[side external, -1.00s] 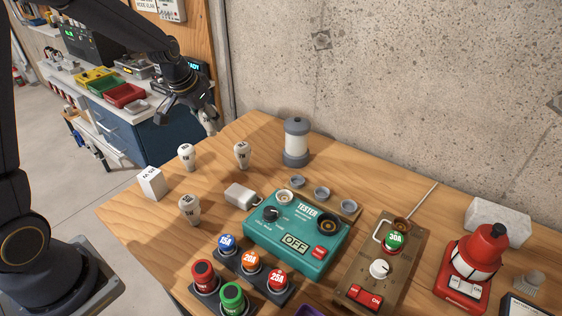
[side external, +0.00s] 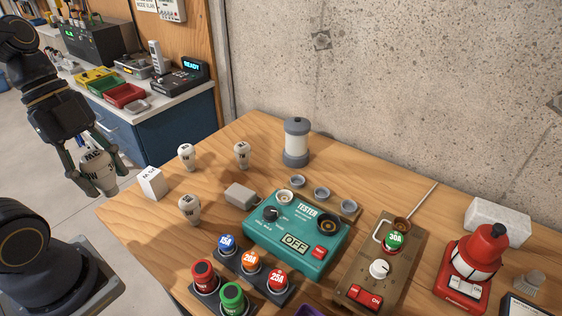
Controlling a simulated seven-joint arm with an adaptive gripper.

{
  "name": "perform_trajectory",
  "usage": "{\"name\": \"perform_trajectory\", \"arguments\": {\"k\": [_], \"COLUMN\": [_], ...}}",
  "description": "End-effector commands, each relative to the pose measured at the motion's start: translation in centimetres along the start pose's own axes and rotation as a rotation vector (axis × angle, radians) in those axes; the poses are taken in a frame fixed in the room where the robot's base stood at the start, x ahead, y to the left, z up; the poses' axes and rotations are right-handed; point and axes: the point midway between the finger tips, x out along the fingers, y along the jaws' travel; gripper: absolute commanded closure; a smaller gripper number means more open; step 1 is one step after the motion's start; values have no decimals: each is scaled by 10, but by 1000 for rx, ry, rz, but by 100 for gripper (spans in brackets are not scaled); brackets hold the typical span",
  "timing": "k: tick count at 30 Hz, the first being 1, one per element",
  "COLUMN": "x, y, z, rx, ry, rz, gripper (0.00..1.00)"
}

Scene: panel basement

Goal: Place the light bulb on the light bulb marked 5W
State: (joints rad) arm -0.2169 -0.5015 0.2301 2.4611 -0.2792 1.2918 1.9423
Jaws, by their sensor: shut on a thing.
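My gripper (side external: 96,168) is shut on a large white light bulb (side external: 98,178) at the left, off the left edge of the wooden table. Black lettering shows on the bulb, partly covered by the fingers; I cannot read its wattage. Three other white bulbs stand on the table: a back-left one (side external: 187,153), a back-right one (side external: 242,151) and a front one (side external: 190,206). Each has a small dark marking too small to read, so I cannot tell which is 5W. The held bulb is apart from all three.
A white lettered box (side external: 151,184) stands near the table's left edge, close to the gripper. A grey box (side external: 240,195), a teal tester (side external: 284,250) and a grey-capped cylinder (side external: 296,145) lie further right. A concrete wall (side external: 400,90) backs the table.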

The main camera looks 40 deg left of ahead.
Motion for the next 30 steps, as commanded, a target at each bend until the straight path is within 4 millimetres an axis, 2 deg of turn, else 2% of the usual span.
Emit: {"name": "perform_trajectory", "arguments": {"k": [3,6,8,17,18,24,30], "x": [-4,-7,-3,34,43,75,89], "y": [10,5,-5,-81,-87,-114,-127], "z": [-4,-6,-5,-1,2,11,15], "rx": [-19,-33,-36,-38,-39,-37,-37], "ry": [-1,-1,-1,0,0,0,-1], "rz": [-10,-11,-7,-6,-4,-8,-11], "gripper": [89,89,89,89,89,89,89]}}
